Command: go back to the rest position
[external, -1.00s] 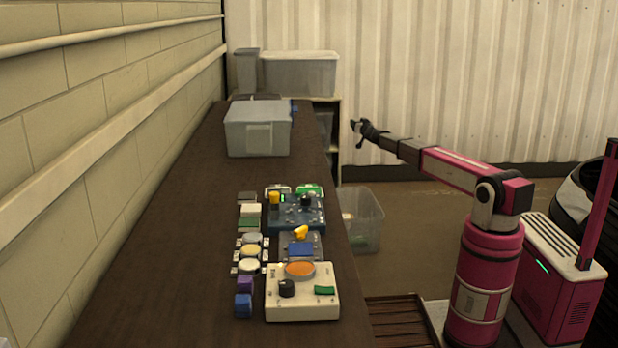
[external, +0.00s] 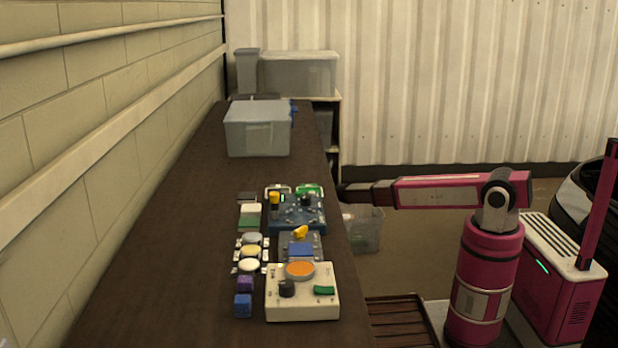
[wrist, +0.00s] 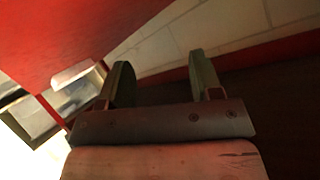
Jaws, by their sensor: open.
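My gripper (wrist: 162,72) is open in the wrist view. Its two fingers stand apart and nothing is between them. In the external view my arm reaches level to the left. The dark gripper end (external: 343,190) shows small beside the right edge of the bench (external: 180,215), and its fingers are hard to make out there. I cannot tell whether it is over the bench edge or just beside it.
Control boxes with knobs and buttons, a white one (external: 300,308) nearest, stand on the bench. A grey bin (external: 258,135) stands farther back. A clear floor bin (external: 368,236) is below my arm. The bench's left side is bare.

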